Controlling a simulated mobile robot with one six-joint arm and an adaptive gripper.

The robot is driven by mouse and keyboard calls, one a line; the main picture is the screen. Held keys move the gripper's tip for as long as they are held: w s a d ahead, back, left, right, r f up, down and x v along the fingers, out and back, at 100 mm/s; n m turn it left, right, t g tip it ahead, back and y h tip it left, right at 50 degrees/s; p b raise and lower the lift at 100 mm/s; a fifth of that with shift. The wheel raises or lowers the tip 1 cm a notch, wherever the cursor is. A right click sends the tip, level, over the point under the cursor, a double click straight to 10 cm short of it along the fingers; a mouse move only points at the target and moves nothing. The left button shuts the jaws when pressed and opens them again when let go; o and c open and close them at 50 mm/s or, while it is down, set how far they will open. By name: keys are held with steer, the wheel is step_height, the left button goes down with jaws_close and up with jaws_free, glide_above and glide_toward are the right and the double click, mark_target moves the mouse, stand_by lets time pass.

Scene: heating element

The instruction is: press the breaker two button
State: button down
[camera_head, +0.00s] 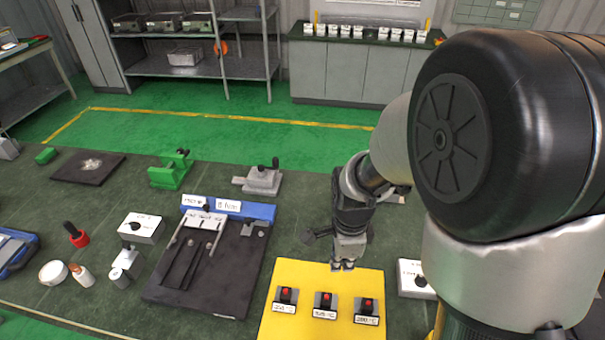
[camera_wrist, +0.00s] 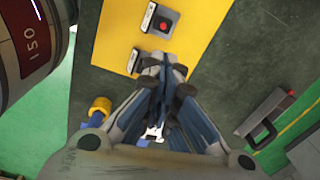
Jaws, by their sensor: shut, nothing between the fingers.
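A yellow panel (camera_head: 270,322) lies on the green bench and carries three breakers in a row, each with a red button and a white label. In the head view they are the left breaker (camera_head: 286,298), the middle breaker (camera_head: 325,304) and the right breaker (camera_head: 367,312). My gripper (camera_head: 346,267) is shut and empty, pointing down near the panel's back edge, behind the middle and right breakers. The wrist view shows my fingers (camera_wrist: 165,75) over the yellow panel (camera_wrist: 110,35), one red button (camera_wrist: 163,26) clear, and a second label (camera_wrist: 133,61) whose breaker my fingers hide.
A black fixture (camera_head: 215,290) with a blue back block stands left of the panel. A white box (camera_head: 412,277) with a black knob sits right of it, partly behind my arm. Green and grey clamps stand farther back. Bare bench lies behind the panel.

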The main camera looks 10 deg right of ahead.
mark_target(327, 297)
steer(key=shift+w+a+f+m, duration=0.15)
steer(key=shift+w+f+m, duration=0.05)
steer(key=shift+f+m, duration=0.4)
steer(key=shift+w+a+f+m, duration=0.2)
steer(key=shift+f+m, duration=0.2)
steer(key=shift+f, duration=0.25)
steer(key=shift+f, duration=0.1)
step_height(327, 297, down, 14)
steer(key=b, duration=0.3)
